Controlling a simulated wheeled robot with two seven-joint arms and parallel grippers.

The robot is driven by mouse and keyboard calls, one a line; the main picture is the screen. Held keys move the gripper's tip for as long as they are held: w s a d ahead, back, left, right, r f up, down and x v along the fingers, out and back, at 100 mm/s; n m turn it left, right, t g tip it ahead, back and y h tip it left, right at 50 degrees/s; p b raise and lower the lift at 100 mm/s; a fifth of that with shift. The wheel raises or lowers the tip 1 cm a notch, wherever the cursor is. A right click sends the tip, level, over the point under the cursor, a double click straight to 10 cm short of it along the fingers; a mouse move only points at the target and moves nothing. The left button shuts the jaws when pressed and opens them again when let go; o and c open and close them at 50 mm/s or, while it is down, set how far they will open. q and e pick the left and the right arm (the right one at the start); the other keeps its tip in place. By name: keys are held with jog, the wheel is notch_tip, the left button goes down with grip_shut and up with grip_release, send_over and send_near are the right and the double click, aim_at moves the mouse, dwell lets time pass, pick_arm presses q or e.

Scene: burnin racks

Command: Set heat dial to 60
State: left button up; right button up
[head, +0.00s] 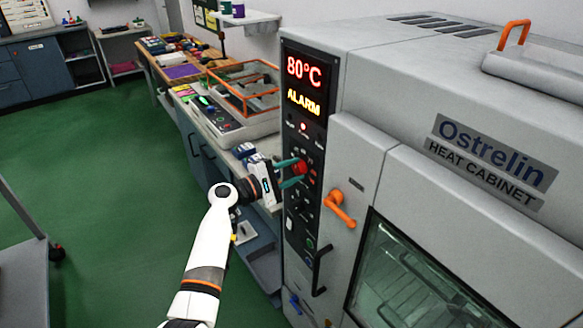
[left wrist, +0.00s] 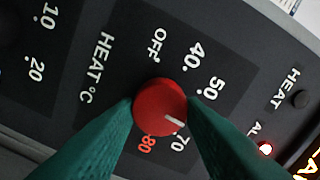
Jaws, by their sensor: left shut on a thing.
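The red heat dial (head: 300,166) is on the black control panel of the heat cabinet. My left gripper (head: 294,174) is shut on it, with one green finger on each side. In the left wrist view the dial (left wrist: 158,105) carries a white pointer mark aimed to the lower right, near the 70 side. OFF, 40, 50, 70 and a red 80 show around it; the place between 50 and 70 is hidden by a finger. The display (head: 304,84) reads 80°C in red and ALARM in yellow. My right gripper is not in view.
An orange handle (head: 339,208) sticks out of the cabinet front right of the panel. A black handle (head: 321,271) is below the dial. A bench with an orange-framed tray (head: 243,88) stands behind my left arm. Green floor (head: 100,175) is open at left.

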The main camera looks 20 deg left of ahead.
pick_arm(q)
jog(key=shift+n, duration=0.4)
jog(key=o, duration=1)
jog(key=shift+b+v, duration=1.6)
jog(key=shift+v, duration=4.4)
